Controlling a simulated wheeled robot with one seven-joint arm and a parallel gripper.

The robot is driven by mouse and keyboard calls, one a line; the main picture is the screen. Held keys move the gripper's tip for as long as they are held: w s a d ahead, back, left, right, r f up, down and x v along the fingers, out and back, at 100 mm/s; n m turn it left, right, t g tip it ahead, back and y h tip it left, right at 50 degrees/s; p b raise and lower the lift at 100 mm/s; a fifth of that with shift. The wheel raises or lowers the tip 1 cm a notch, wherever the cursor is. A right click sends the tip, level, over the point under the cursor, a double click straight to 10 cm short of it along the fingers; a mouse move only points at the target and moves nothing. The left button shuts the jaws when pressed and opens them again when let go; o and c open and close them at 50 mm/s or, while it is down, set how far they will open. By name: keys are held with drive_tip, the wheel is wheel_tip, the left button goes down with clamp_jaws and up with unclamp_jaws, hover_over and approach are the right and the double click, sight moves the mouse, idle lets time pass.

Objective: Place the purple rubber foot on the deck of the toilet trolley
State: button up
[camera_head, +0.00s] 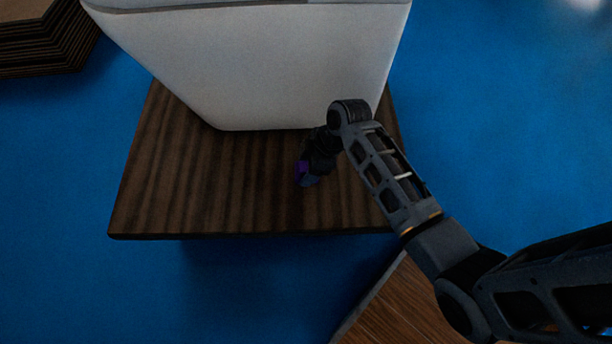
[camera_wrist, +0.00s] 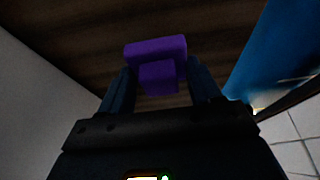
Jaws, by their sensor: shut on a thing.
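The purple rubber foot (camera_wrist: 156,55) sits between the two fingers of my gripper (camera_wrist: 160,84) in the wrist view, and the fingers are shut on it. The deck's wood also fills the background behind the foot in the wrist view (camera_wrist: 90,40). I cannot tell whether the foot touches the deck.
The toilet stands on the back of the deck, close behind my gripper. The deck's front left is bare. Blue floor (camera_head: 60,270) surrounds the trolley. A stack of brown boards (camera_head: 45,45) is at the top left. A wooden surface (camera_head: 405,305) lies at the bottom right.

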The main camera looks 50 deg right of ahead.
drive_tip(key=shift+a+f+b, duration=0.15)
drive_tip(key=shift+f+b, duration=0.9)
drive_tip(key=shift+f, duration=1.05)
drive_tip(key=shift+f, duration=0.1)
drive_tip(key=o, duration=1.1)
